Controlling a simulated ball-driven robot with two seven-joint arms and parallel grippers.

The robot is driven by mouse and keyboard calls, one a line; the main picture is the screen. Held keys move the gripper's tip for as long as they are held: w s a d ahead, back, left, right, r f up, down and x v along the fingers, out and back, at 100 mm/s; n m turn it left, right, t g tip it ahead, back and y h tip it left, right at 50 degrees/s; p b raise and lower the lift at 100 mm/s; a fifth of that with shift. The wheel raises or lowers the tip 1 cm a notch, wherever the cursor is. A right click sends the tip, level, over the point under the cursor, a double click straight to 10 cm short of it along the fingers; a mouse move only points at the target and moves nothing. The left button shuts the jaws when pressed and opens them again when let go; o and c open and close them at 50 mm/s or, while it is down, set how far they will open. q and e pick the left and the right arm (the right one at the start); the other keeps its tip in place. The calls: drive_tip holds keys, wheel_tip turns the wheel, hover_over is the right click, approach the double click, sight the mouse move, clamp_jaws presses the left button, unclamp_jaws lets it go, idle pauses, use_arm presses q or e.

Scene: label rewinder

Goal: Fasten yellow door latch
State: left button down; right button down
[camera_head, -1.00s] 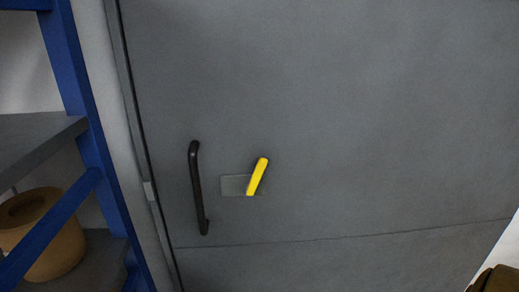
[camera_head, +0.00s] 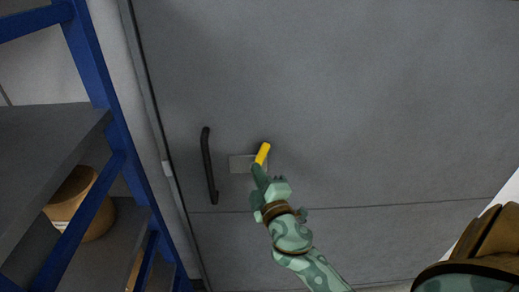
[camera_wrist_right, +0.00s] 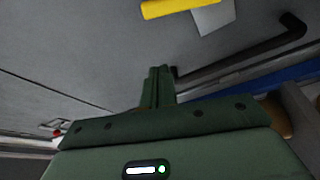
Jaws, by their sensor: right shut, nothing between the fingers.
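The yellow latch (camera_head: 263,152) is a short bar on a grey plate (camera_head: 240,164) on the grey door (camera_head: 350,110). It stands tilted, its top leaning right. My right gripper (camera_head: 257,170) is shut and empty, its fingertips at the latch's lower end and covering that part. I cannot tell if they touch it. In the right wrist view the shut fingers (camera_wrist_right: 158,72) point at the door, with the yellow latch (camera_wrist_right: 178,7) beyond them at the top edge. My left gripper is not in view.
A black door handle (camera_head: 209,165) stands left of the latch. A blue-framed shelf (camera_head: 112,130) with a brown roll (camera_head: 75,200) is at the left. The door right of the latch is bare.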

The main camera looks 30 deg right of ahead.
drive_tip(key=shift+w, duration=0.1)
drive_tip(key=r+p, duration=0.1)
drive_tip(key=p, duration=0.1)
hover_over(260, 157)
drive_tip(key=w+a, duration=0.1)
drive_tip(key=a, duration=0.3)
drive_tip(key=shift+r, duration=0.15)
drive_tip(key=shift+s+d+f+b, duration=0.15)
drive_tip(key=shift+s+d+f, duration=0.2)
drive_tip(key=shift+s+d, duration=0.25)
drive_tip(key=shift+s+d+f+b, duration=0.15)
drive_tip(key=shift+s+d+f, duration=0.25)
drive_tip(key=shift+d, duration=0.25)
drive_tip(key=shift+s+d, duration=0.15)
drive_tip(key=shift+d, duration=0.1)
